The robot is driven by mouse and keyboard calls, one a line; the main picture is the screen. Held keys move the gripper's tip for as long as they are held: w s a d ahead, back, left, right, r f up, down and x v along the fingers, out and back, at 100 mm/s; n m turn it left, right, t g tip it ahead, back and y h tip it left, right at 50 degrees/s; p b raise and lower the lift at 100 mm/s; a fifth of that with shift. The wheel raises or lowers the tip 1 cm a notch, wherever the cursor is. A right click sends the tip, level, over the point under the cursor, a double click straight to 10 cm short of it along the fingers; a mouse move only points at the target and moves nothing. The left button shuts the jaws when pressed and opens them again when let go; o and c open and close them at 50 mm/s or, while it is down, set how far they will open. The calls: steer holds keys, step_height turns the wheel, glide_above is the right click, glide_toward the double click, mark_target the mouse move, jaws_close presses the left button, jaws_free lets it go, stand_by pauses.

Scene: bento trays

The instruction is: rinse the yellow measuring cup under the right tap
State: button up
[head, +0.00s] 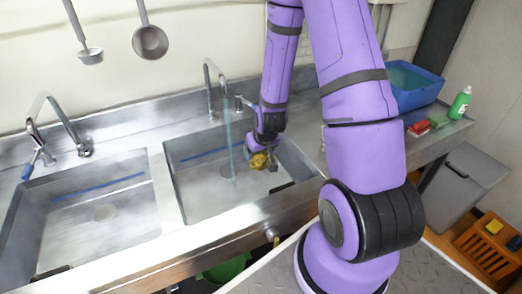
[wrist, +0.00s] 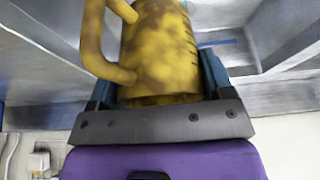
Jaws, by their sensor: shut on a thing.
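The yellow measuring cup (head: 258,161) is held over the right sink basin (head: 190,195). In the wrist view the cup (wrist: 160,50) has brown smears over its yellow wall and handle, with dark marks along one side. My gripper (head: 262,152) is shut on it, one finger on each side of its body. The right tap (head: 210,88) has a pale stream of water (head: 229,145) falling into the right basin. In the head view the cup is to the right of the stream, apart from it. The inside of the cup is hidden.
The left basin (head: 105,213) with its own tap (head: 52,125) is beside the right one. Two ladles (head: 150,42) hang on the wall. A blue tub (head: 412,88), sponges (head: 438,121) and a green bottle (head: 460,104) stand on the right counter. A grey bin is below.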

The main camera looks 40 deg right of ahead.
steer(key=w+a+f, duration=0.2)
steer(key=w, duration=1)
steer(key=shift+w+f, duration=0.3)
steer(key=shift+w, duration=0.1)
stand_by(0.6)
steer(key=shift+d, duration=0.1)
steer(key=shift+w+d, duration=0.15)
steer(key=shift+d, duration=0.3)
steer(key=shift+a, duration=0.1)
steer(key=shift+a, duration=0.5)
steer(key=shift+s, duration=0.2)
